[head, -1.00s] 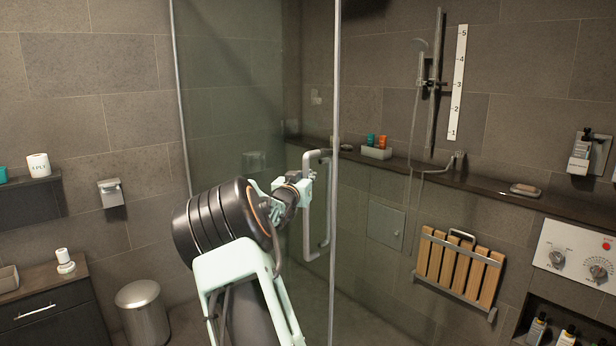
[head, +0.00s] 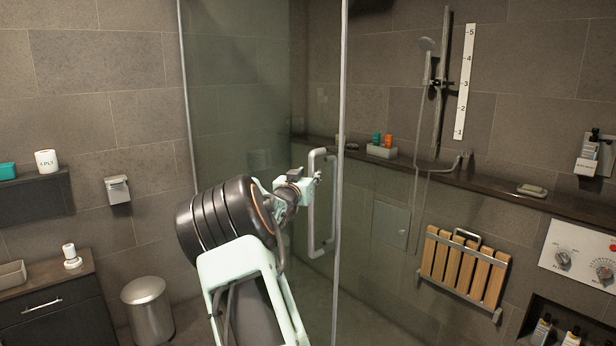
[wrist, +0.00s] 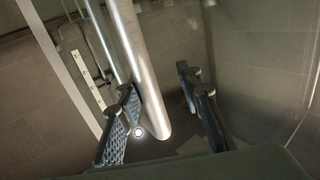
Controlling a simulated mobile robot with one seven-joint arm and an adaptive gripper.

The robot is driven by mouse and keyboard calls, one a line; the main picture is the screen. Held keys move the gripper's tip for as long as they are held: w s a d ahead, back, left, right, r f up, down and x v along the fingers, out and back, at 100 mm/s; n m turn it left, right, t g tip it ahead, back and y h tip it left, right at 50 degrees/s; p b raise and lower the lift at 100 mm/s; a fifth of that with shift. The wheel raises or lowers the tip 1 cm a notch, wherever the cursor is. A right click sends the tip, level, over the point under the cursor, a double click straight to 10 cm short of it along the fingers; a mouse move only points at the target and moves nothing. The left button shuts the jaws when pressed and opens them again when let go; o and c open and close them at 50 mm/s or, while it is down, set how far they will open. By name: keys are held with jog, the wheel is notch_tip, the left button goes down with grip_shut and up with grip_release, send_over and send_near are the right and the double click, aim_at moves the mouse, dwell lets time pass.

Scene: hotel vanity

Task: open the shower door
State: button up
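The shower door (head: 240,100) is a clear glass panel with pale metal edges, left of centre in the head view. I cannot tell whether it is fully shut. Its light grey D-shaped handle (head: 312,215) stands upright near the door's right edge. My gripper (head: 318,177) is at the upper part of the handle. In the wrist view, my gripper (wrist: 163,112) has its two dark padded fingers spread apart. The round handle bar (wrist: 140,75) lies close to the left finger and ends between the fingers. I cannot tell whether it touches the left finger.
A folded wooden seat (head: 463,270) and a shower rail (head: 441,85) are on the wall at right. A ledge (head: 500,190) runs along that wall. A metal bin (head: 147,308) and a dark cabinet (head: 55,310) stand at left.

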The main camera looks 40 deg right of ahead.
jog(key=shift+s, duration=0.15)
jog(key=v, duration=1.2)
jog(key=shift+d, duration=0.1)
dwell(0.3)
